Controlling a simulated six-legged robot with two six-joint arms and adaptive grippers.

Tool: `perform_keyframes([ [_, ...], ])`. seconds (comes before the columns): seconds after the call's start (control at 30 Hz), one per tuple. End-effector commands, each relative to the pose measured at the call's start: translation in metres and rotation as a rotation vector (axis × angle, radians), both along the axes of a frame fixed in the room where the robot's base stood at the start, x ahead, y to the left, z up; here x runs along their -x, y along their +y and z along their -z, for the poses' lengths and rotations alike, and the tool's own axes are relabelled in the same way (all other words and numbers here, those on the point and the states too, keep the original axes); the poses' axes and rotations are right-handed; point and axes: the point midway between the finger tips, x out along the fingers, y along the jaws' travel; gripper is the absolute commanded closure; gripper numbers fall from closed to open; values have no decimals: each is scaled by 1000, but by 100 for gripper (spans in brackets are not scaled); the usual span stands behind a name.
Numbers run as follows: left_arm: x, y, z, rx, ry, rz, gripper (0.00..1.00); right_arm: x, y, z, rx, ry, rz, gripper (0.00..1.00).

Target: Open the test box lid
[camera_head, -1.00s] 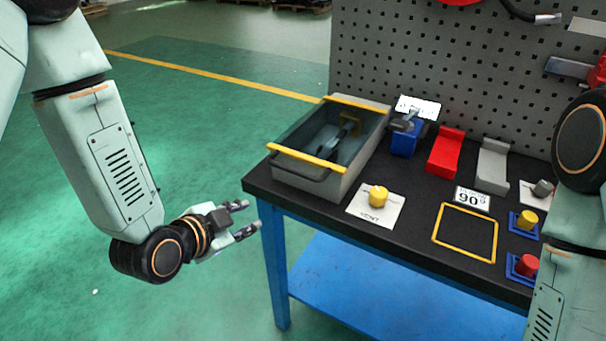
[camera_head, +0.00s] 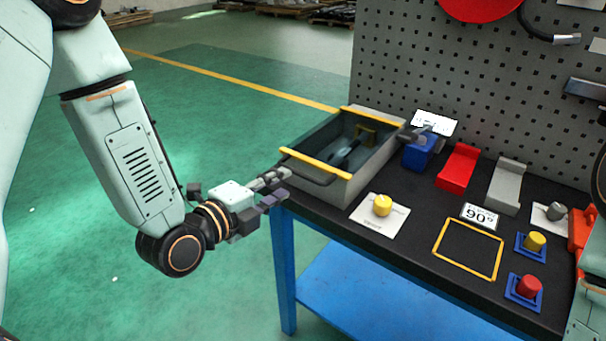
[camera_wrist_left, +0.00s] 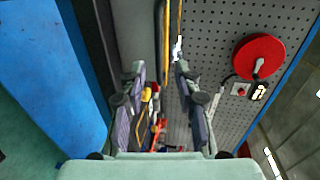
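The test box (camera_head: 335,189) is a grey box at the left end of the black bench. Yellow strips edge its near and far sides. Its top looks like a dark see-through lid (camera_head: 350,142), lying level, with dark parts visible below. A dark bar handle (camera_head: 308,175) sticks out at the near left edge. My left gripper (camera_head: 278,188) is open and empty, just left of the handle at about its height; I cannot tell whether it touches. Its spread fingers also show in the left wrist view (camera_wrist_left: 160,78). My right gripper is not in view.
The bench (camera_head: 400,250) holds a yellow knob (camera_head: 382,205) on a white card, a blue block (camera_head: 418,153), red and grey (camera_head: 507,186) angled blocks, a yellow frame outline and a red button (camera_head: 529,286). A pegboard (camera_head: 450,90) stands behind. Green floor left is clear.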

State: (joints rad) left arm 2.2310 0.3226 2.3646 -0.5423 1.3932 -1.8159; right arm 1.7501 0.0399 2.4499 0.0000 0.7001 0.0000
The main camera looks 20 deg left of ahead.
Motion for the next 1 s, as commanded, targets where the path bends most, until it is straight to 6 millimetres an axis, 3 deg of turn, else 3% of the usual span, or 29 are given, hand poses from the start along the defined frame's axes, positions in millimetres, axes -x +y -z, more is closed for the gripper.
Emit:
perform_keyframes([
  [0.17, -10, -4, 4, -14, -2, 5, 68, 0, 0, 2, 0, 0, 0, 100],
  [0.6, -62, -26, 15, -11, -2, 4, 68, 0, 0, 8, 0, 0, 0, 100],
  [1.0, -70, -29, 17, -7, 0, 1, 68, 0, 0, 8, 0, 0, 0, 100],
])
